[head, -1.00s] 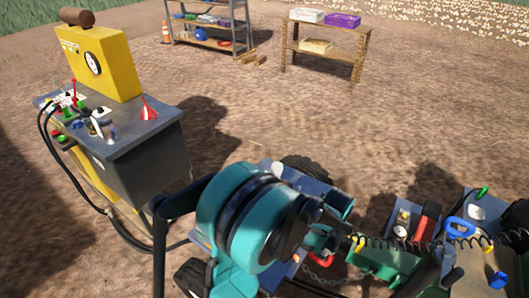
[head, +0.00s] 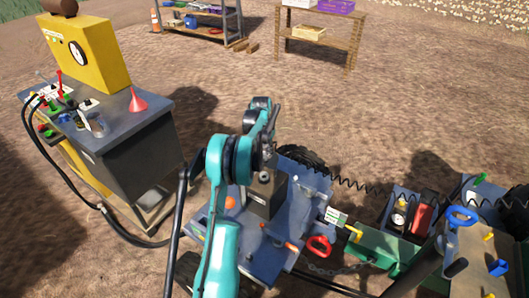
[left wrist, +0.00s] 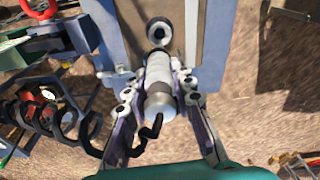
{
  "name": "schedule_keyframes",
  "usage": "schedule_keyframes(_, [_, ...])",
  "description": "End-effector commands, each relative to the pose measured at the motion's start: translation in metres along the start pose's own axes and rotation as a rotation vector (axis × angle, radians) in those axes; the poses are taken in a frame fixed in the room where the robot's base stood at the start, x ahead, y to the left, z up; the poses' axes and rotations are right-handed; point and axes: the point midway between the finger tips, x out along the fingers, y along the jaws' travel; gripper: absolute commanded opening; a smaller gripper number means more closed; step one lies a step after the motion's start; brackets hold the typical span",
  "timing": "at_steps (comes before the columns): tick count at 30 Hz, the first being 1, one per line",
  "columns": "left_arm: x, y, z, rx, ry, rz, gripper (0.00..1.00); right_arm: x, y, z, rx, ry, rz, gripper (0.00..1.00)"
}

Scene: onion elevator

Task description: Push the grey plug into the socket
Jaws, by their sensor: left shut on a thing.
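The grey plug (left wrist: 160,97) is a light grey cylinder with a darker band and a black cable at its near end. In the left wrist view my left gripper (left wrist: 158,80) is shut on it, one finger on each side. In the head view my left arm's links hide the plug and socket. My right gripper is not in view.
A black coiled cable (head: 352,187) runs right from the blue vehicle deck (head: 305,180). A dark grey box (head: 265,196) stands on the deck near my arm. A grey cabinet with a yellow unit (head: 87,52) stands left.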

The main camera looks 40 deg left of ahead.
Motion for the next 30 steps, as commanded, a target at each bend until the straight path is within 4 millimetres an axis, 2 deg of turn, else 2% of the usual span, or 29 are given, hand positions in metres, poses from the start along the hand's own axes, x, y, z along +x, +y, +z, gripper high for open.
schedule_keyframes(8, [0.013,-0.005,0.001,-0.003,0.000,0.000,0.00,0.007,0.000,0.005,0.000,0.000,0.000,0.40])
schedule_keyframes(18, [0.043,-0.005,0.004,-0.002,0.000,0.000,0.00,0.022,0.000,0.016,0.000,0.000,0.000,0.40])
schedule_keyframes(30, [0.046,-0.005,0.005,-0.002,0.000,0.000,0.00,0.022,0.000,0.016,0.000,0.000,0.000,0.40])
